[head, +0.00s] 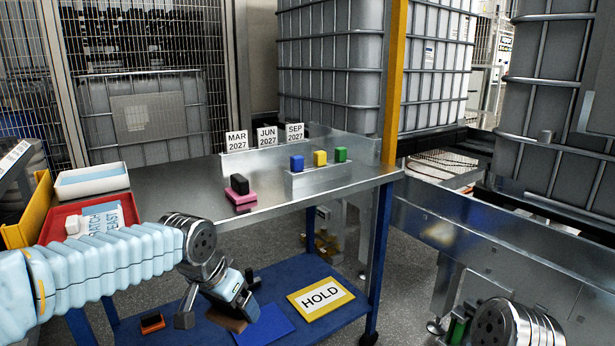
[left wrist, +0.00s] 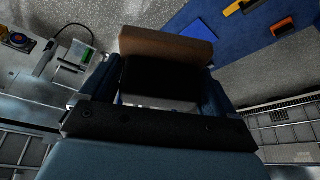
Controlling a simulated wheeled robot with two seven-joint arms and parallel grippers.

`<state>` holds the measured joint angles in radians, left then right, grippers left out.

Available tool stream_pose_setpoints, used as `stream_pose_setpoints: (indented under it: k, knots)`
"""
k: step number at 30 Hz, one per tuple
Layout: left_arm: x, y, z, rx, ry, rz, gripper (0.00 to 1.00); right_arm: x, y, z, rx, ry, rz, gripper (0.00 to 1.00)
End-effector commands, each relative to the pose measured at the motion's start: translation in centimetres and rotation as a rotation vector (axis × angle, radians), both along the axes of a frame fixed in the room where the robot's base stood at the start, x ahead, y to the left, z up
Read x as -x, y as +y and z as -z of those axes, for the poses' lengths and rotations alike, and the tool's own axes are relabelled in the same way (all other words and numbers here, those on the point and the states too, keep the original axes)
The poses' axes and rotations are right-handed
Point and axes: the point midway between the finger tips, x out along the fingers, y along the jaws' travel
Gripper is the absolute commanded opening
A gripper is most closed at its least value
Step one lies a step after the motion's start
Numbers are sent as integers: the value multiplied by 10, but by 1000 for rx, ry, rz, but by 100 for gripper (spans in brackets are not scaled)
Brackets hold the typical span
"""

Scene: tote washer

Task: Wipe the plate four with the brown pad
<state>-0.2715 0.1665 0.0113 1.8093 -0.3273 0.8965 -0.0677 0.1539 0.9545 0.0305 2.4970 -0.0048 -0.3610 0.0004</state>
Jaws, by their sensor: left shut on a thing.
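My left gripper (head: 238,300) hangs beyond the near edge of the steel table, above the blue lower shelf. It is shut on the brown pad (head: 228,319), which shows below its fingers. In the left wrist view, the brown pad (left wrist: 165,45) lies across the far end of the two fingers, with a dark block between them. I cannot make out a plate marked four. Three upright white plates reading MAR 2027 (head: 237,141), JUN 2027 (head: 267,138) and SEP 2027 (head: 295,133) stand along the table's back. The right gripper is not shown.
A black-topped pink pad (head: 240,194) lies on the table (head: 200,178). Blue, yellow and green blocks (head: 320,158) sit on a metal stand. A red tray (head: 128,209) and a white bin (head: 92,184) are left. A HOLD sign (head: 322,313) lies on the lower shelf.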

Motion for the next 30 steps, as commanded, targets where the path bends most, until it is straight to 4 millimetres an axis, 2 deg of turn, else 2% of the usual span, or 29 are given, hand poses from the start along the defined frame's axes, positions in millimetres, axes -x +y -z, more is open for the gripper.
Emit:
stream_pose_setpoints:
  k: [1,3,7,12,22,30]
  knots:
    - [-3,11,26,-4,7,-34,35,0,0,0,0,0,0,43]
    - [-5,26,56,-2,5,-74,35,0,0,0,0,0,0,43]
    - [-3,45,95,1,1,-129,35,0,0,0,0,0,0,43]
    - [-1,55,115,6,-4,-159,35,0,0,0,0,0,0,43]
    - [0,54,121,7,0,-167,35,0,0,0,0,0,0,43]
    - [14,48,182,7,20,-353,35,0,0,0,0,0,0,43]
